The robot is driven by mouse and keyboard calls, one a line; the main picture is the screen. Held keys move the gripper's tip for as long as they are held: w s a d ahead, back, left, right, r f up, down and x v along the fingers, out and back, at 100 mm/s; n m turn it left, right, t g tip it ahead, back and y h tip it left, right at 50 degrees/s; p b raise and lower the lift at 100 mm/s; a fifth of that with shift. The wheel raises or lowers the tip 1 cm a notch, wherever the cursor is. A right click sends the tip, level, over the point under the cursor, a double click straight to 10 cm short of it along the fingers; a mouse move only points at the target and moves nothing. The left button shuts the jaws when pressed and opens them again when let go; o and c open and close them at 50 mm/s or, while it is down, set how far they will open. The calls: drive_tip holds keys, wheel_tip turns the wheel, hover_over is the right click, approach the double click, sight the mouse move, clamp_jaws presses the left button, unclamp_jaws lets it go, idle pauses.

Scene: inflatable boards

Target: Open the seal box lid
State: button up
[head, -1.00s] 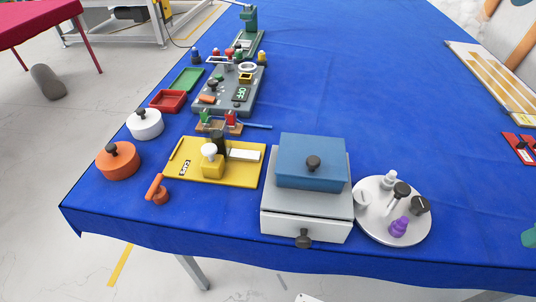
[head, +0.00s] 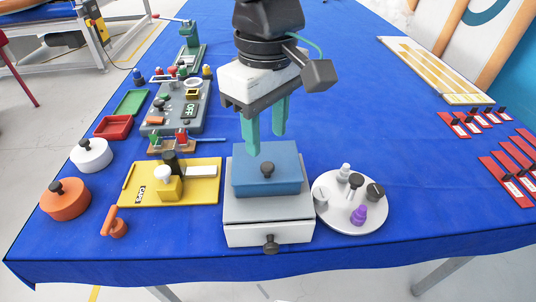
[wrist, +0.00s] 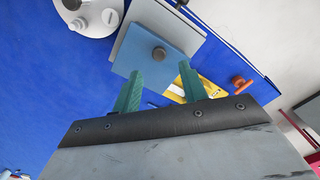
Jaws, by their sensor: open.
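The seal box is a grey-white box (head: 268,207) with a drawer front and a dark knob on that front. A blue lid (head: 267,182) sits on top of it, closed, with a dark round knob (head: 267,169) in its middle. The blue lid (wrist: 168,38) and its knob (wrist: 159,53) also show in the wrist view, beyond the fingertips. My gripper (head: 266,150) has two green fingers, spread apart and empty. It is above the far side of the lid, pointing down, apart from the knob. The wrist view shows the open fingers (wrist: 160,78) too.
A round white tray (head: 372,222) with small bottles and knobs stands right of the box. A yellow board (head: 203,190) lies to the left, with orange and white pots (head: 92,157) farther left. Red cards lie at the right; blue cloth is clear behind the tray.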

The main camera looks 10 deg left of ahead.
sight(267, 165)
wheel_tip(267, 165, down, 6)
drive_tip(key=shift+f, duration=0.1)
clamp_jaws()
